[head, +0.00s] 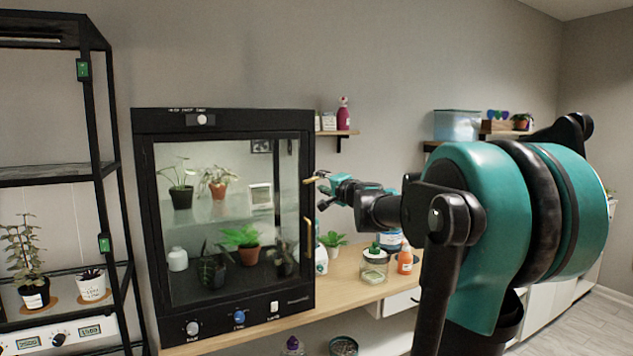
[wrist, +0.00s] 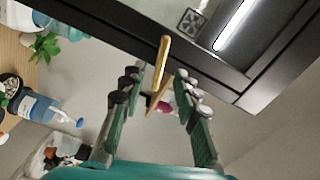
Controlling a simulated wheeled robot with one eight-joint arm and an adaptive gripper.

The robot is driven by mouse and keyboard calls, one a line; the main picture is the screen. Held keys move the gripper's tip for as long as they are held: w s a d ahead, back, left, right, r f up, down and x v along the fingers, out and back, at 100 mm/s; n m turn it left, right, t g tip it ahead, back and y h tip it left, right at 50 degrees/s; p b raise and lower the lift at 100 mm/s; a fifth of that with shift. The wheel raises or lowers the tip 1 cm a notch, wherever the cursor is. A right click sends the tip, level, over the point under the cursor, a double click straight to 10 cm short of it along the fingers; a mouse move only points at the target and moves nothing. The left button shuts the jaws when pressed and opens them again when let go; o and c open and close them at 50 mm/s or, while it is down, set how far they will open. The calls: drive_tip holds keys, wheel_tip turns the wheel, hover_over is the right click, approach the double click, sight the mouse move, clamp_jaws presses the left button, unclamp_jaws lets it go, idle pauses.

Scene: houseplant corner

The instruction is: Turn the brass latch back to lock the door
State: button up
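The black plant cabinet (head: 140,230) stands on the wooden counter, its glass door (head: 222,215) looking shut in the head view. The brass latch (head: 312,180) sticks out sideways near the upper right edge of the door; a brass handle (head: 309,238) is below it. In the wrist view the latch (wrist: 161,66) is a slim brass bar against the black frame. My gripper (head: 323,188) is at the latch. In the wrist view my gripper (wrist: 155,84) is open, with dark fingers on either side of the latch and gaps showing on both sides.
Potted plants stand inside the cabinet. To its right on the counter are a small plant (head: 333,240), a glass jar (head: 374,265) and an orange bottle (head: 405,260), below my arm. A small wall shelf (head: 337,133) holds a magenta bottle. A black rack (head: 100,150) stands left.

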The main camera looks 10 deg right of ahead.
sight(316, 179)
drive_tip(key=shift+x, duration=2.05)
clamp_jaws()
